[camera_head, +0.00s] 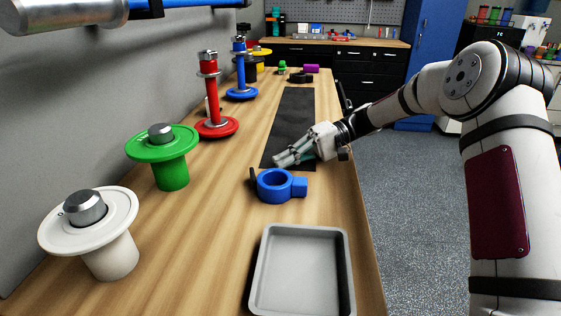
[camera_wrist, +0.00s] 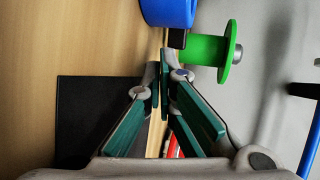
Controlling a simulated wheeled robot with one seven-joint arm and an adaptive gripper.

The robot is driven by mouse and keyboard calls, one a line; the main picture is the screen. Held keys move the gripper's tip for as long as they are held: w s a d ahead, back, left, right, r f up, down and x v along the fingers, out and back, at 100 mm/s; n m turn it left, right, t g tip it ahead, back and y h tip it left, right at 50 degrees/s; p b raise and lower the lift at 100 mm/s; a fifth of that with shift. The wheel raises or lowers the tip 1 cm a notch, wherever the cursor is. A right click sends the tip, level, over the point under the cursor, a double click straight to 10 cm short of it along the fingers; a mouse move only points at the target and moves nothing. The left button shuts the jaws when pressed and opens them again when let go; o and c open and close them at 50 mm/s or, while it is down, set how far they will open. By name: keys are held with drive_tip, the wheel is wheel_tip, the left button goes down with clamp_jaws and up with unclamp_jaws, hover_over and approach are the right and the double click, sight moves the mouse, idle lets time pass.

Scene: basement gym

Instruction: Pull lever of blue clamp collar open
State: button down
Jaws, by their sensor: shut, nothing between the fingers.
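The blue clamp collar (camera_head: 262,191) stands on the wooden bench, with a blue block on its right side. A small dark lever (camera_head: 253,177) shows at the collar's left edge. My gripper (camera_head: 279,160) is just behind the collar, over the front end of a black mat, with its fingers pointing left. In the wrist view, my gripper (camera_wrist: 165,62) is shut and empty. The collar (camera_wrist: 168,11) is at the top there, and the dark lever (camera_wrist: 177,39) appears just beyond the fingertips. I cannot tell whether the fingertips touch the lever.
A grey tray (camera_head: 258,275) lies in front of the collar. Green (camera_head: 173,176) and white (camera_head: 113,258) flanged spools stand to the left. Red (camera_head: 215,128) and blue (camera_head: 241,93) stands are farther back. The black mat (camera_head: 293,105) is mostly bare.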

drive_tip(key=v, duration=0.3)
drive_tip(key=s+v, duration=0.1)
drive_tip(key=v, duration=0.1)
drive_tip(key=s+v, duration=0.1)
drive_tip(key=v, duration=0.2)
drive_tip(key=shift+w+d+r+p, duration=0.15)
drive_tip(key=shift+d+r+p, duration=0.1)
drive_tip(key=shift+d+p, duration=0.25)
drive_tip(key=shift+d+m+t, duration=0.3)
drive_tip(key=shift+d+t, duration=0.05)
drive_tip(key=shift+t, duration=0.05)
drive_tip(key=shift+s+d+m+t+y, duration=0.2)
drive_tip(key=shift+s+m+t+y, duration=0.15)
drive_tip(key=shift+m+t, duration=0.4)
drive_tip(key=b, duration=0.2)
approach(253, 178)
drive_tip(key=w+a+f, duration=0.2)
drive_tip(key=a, duration=0.1)
drive_tip(key=w+a+f, duration=0.1)
drive_tip(key=w+a, duration=0.1)
drive_tip(key=shift+a+f, duration=0.15)
drive_tip(key=shift+f, duration=0.2)
drive_tip(key=shift+s+a, duration=0.15)
drive_tip(key=shift+a, duration=0.35)
